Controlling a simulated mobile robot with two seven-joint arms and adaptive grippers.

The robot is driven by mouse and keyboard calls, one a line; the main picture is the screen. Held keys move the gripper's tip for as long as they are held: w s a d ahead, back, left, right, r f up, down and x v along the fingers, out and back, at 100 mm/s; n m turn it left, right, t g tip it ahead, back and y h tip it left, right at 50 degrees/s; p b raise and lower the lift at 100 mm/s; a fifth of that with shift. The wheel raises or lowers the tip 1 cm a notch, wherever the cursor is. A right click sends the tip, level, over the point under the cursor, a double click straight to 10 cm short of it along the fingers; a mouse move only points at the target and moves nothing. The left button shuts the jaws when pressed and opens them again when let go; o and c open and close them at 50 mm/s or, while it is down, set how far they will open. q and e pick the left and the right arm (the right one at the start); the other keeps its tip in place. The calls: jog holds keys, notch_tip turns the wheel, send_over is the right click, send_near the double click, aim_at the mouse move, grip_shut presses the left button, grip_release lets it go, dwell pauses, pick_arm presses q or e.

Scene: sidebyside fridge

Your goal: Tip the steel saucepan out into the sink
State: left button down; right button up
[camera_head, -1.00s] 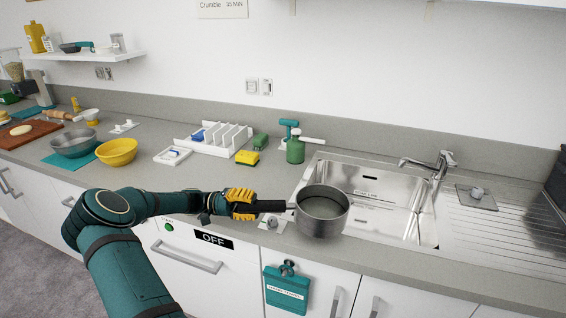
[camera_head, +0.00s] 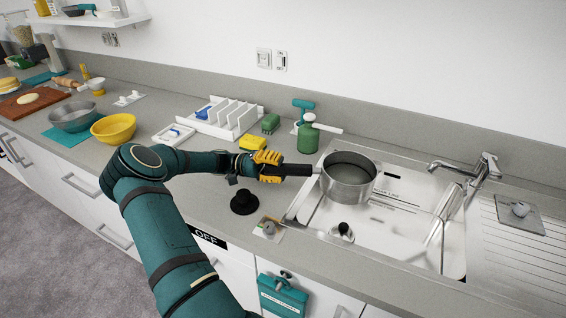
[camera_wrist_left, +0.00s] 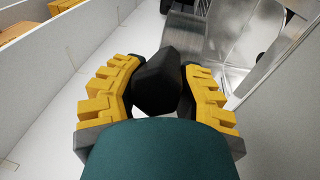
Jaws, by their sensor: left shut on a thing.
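The steel saucepan (camera_head: 350,190) is upright, held over the back left part of the steel sink (camera_head: 410,236). Greyish contents seem to show inside it, but I cannot tell what they are. My left gripper (camera_head: 270,166) is shut on the saucepan's black handle (camera_head: 298,170), left of the pan. In the left wrist view the yellow fingers (camera_wrist_left: 158,90) close around the dark handle end (camera_wrist_left: 157,80), with part of the steel pan (camera_wrist_left: 184,45) beyond. My right gripper is not in view.
The tap (camera_head: 478,172) stands behind the sink on the right. A black knob-like object (camera_head: 244,202) sits on the counter below my gripper. A ribbed drainer (camera_head: 520,250) is at the right.

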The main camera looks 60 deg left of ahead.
pick_arm(q)
jog(key=shift+r, duration=0.15)
jog(key=shift+p, duration=0.55)
jog(key=shift+f+n+y+p, duration=0.3)
jog(key=shift+f+y+p, duration=0.1)
jog(key=shift+y+p, duration=0.2)
jog(key=shift+f, duration=0.15)
